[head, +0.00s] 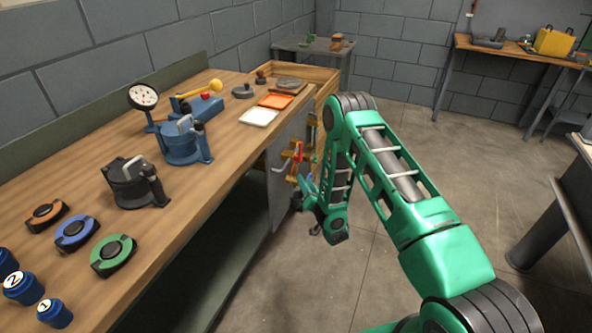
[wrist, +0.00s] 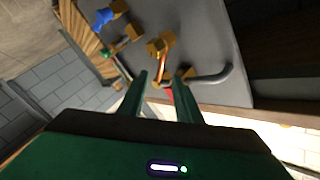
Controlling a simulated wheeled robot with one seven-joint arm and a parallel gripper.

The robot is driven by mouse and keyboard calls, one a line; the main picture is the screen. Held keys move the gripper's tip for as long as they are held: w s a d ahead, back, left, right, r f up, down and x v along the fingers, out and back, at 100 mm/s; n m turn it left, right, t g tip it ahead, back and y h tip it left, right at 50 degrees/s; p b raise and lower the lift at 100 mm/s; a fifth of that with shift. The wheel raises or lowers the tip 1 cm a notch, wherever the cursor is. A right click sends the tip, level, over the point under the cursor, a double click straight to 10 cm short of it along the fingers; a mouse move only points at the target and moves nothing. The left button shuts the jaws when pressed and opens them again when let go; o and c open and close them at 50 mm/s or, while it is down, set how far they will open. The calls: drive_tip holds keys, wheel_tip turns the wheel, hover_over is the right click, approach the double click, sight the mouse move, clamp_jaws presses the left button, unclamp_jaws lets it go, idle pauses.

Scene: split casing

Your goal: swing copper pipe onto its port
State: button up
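A grey upright panel (head: 286,190) at the end of the workbench carries several brass blocks, which also show on it in the wrist view. A short copper-coloured pipe (wrist: 164,66) runs beside a brass block (wrist: 158,47); I cannot tell whether its free end sits on a port. A second brass block (wrist: 186,74) is just right of it. A red part (wrist: 169,94) shows between my fingers. My gripper (wrist: 163,88) is open, its two fingers apart and pointing at the panel near the pipe. In the head view my gripper (head: 308,190) is beside the panel, its fingertips small.
A grey bar handle (wrist: 212,78) sticks out right of the brass parts. A blue fitting (wrist: 104,18) is at the panel's far end. The wooden workbench (head: 215,130) holds gauges, clamps, rings and trays.

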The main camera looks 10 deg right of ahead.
sight(294, 166)
drive_tip(key=w, duration=0.3)
drive_tip(key=w+a, duration=0.1)
drive_tip(key=w, duration=0.3)
drive_tip(key=w+a, duration=0.1)
drive_tip(key=w, duration=0.2)
drive_tip(key=shift+w+f, duration=0.1)
drive_tip(key=shift+w, duration=0.15)
